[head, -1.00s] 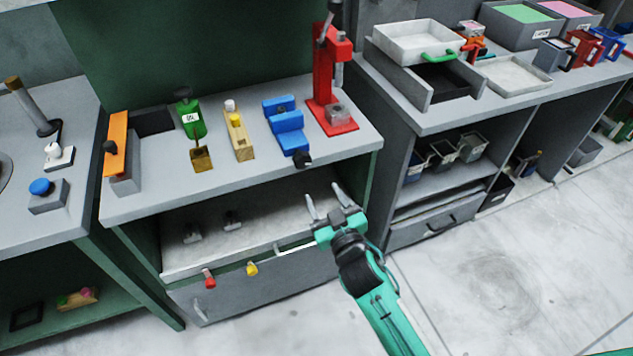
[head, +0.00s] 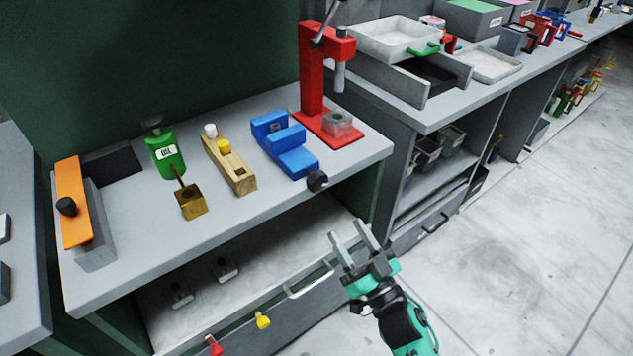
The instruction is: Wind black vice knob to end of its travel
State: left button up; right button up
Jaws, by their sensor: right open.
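The blue vice (head: 285,146) sits on the grey bench top near its front right part. Its black knob (head: 317,180) sticks out at the vice's front end, by the bench's front edge. My right gripper (head: 351,236) is open and empty, with its two grey fingers apart. In the picture it is below and a little right of the black knob, in front of the bench, and does not touch it. My left gripper is not in view.
A red press (head: 312,80) stands right behind the vice. A wooden block (head: 230,165), a green oil can (head: 166,155) and an orange-topped tool (head: 72,203) stand to its left. Below is an open shelf and a drawer with a handle (head: 308,281). Floor at right is clear.

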aim_at(321, 186)
jog(key=p+x, duration=0.1)
jog(key=x, duration=1.2)
jog(key=shift+r, duration=0.1)
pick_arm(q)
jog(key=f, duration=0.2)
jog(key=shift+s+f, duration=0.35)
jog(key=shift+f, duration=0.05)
pick_arm(e)
jog(key=shift+w, duration=0.15)
jog(key=c, duration=0.7)
jog(key=shift+r+n+p, duration=0.1)
jog(key=shift+n+p, duration=0.2)
jog(key=shift+n, duration=0.1)
jog(key=shift+n+y, duration=0.4)
jog(key=shift+n, duration=0.1)
jog(key=n+g+y+p, duration=0.1)
jog(key=n, duration=0.2)
jog(key=shift+n+g, duration=0.3)
jog(key=shift+n+y, duration=0.5)
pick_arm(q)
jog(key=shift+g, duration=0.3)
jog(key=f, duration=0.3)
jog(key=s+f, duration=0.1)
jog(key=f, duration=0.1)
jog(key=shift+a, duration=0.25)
